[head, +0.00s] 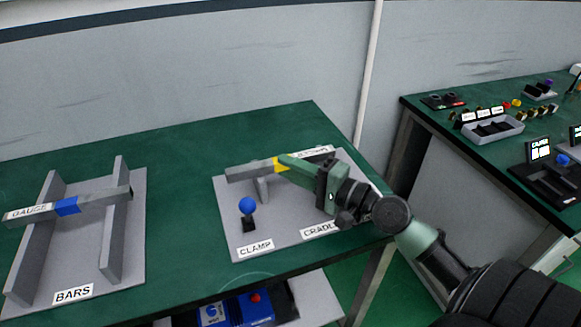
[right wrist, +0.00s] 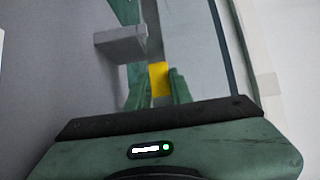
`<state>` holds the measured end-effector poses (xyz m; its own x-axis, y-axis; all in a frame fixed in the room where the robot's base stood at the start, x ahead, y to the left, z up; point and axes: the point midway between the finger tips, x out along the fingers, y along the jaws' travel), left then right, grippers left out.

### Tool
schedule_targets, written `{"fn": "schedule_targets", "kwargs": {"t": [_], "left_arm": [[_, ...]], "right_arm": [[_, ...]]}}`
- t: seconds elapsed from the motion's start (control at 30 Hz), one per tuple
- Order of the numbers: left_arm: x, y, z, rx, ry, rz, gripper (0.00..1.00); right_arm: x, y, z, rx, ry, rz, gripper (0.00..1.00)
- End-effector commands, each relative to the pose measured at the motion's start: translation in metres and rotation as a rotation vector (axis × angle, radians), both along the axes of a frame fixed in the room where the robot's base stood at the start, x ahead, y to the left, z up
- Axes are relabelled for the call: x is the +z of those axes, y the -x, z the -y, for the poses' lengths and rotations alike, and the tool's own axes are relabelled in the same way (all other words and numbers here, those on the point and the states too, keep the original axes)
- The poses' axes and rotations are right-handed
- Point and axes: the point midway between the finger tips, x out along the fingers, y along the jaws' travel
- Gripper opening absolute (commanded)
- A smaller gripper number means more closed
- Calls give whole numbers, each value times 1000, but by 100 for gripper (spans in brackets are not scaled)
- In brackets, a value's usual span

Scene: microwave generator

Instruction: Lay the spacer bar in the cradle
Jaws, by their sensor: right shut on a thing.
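The spacer bar (head: 249,171) is a grey bar with a yellow band around its middle. It lies roughly level over the cradle (head: 262,190), whose grey upright shows under the bar's left part. My right gripper (head: 281,163) is shut on the bar at the yellow band. In the right wrist view its two green fingers (right wrist: 158,92) stand on either side of the yellow band (right wrist: 158,76). My gripper hides part of the cradle, and I cannot tell whether the bar touches its supports. My left gripper is not in view.
A blue-knobbed clamp (head: 247,206) stands on the cradle's grey base plate, at its front left. The BARS rack (head: 113,240) at left holds the blue-banded gauge bar (head: 100,201). Green table is clear between them. Another bench (head: 425,113) with small parts stands at right.

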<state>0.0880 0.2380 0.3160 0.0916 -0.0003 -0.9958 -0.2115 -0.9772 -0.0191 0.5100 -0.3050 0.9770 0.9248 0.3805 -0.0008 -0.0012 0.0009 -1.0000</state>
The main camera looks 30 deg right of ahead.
Motion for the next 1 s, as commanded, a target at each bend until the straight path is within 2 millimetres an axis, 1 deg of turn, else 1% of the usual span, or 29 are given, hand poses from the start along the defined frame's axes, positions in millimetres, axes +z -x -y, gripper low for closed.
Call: {"fn": "schedule_targets", "kwargs": {"t": [0.37,0.63,0.67,0.7,0.73,0.77,1.0], "left_arm": [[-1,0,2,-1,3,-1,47],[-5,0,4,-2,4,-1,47],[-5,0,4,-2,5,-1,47],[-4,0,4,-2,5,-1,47],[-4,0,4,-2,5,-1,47],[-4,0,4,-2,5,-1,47],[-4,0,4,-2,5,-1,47]], "right_arm": [[0,0,0,0,0,2,0],[-5,0,0,0,-1,2,0],[-5,0,0,0,-1,2,24],[-4,0,0,0,-1,2,35],[-4,0,0,0,-1,2,44],[-4,0,0,0,0,1,47],[-5,0,0,0,0,-1,47]]}}
